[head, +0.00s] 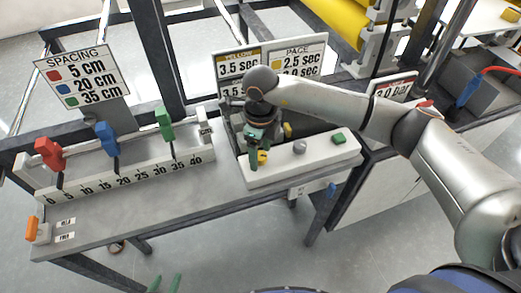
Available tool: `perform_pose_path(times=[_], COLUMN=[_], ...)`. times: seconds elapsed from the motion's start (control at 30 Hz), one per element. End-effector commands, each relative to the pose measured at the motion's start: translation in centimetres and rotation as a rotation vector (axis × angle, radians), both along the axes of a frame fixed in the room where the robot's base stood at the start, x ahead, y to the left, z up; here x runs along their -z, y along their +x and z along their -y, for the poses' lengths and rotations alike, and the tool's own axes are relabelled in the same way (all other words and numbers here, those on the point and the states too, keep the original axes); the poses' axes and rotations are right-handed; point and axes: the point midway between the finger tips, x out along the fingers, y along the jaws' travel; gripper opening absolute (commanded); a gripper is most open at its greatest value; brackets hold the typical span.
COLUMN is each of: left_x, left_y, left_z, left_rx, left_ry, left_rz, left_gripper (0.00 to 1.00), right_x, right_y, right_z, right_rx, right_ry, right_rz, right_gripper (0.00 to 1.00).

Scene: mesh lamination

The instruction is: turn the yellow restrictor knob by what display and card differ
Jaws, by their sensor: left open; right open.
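The yellow restrictor knob (262,156) sits at the left end of a white block. My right gripper (259,158) is above it, pointing down, open, with a green fingertip close on the knob's left. Contact cannot be told. A display (238,66) with a yellow header reads 3.5 sec; a second reading beneath starts with 3.5 and is partly hidden by my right arm. The PACE card (300,50) shows 2.5 sec beside a yellow mark; a lower line, seemingly 2.0 sec, is partly covered.
The white block (318,160) also carries a grey knob (299,147) and a green piece (338,138). On the left stand a scale rail (125,178) with red, blue and green sliders and a SPACING card (82,76). The bench front (190,205) is clear.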

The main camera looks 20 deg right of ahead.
Motion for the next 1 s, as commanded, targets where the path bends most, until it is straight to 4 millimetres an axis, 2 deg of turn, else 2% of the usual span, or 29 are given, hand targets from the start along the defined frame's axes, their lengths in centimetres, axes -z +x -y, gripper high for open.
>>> perform_pose_path(times=[0.2, 0.83, 1.0], left_x=[0.01, 0.01, 0.02], left_y=[0.0, 0.0, 0.0], left_z=[0.0, -0.01, -0.01], left_rx=[0.0, 0.0, 0.0], left_ry=[0.0, 0.0, 0.0], left_rz=[0.0, 0.0, 0.0], left_gripper=[0.5, 0.5, 0.5], right_x=[0.02, -0.03, -0.04], right_y=[-0.01, -0.01, -0.01], right_z=[-0.02, -0.03, -0.03], right_rx=[0.0, 0.0, 0.0], right_ry=[0.0, 0.001, 0.001], right_rz=[0.0, -0.001, -0.001], right_gripper=[0.7, 0.0, 0.0])
